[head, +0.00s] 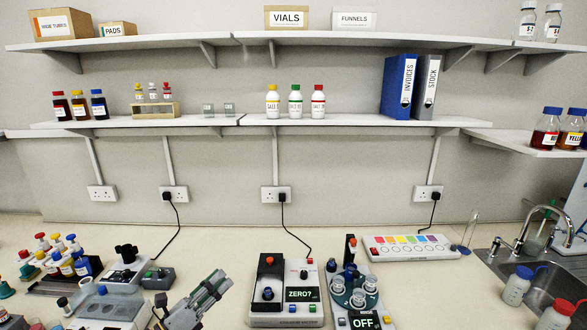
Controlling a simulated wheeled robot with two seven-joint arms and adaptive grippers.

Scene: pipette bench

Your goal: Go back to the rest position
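My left gripper (222,284) reaches in from the bottom edge, left of centre, and points up and to the right over the bench. It is left of the device reading "ZERO?" (302,295) and seems apart from it. I see nothing held in it, but the angle does not show whether its fingers are open or shut. My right gripper is not in view.
Bottles in a rack (60,262) and a small grey box (158,278) stand left of the gripper. A device reading "OFF" (365,320), a colour-button panel (410,247) and a sink (530,275) lie to the right. Shelves (150,122) line the wall.

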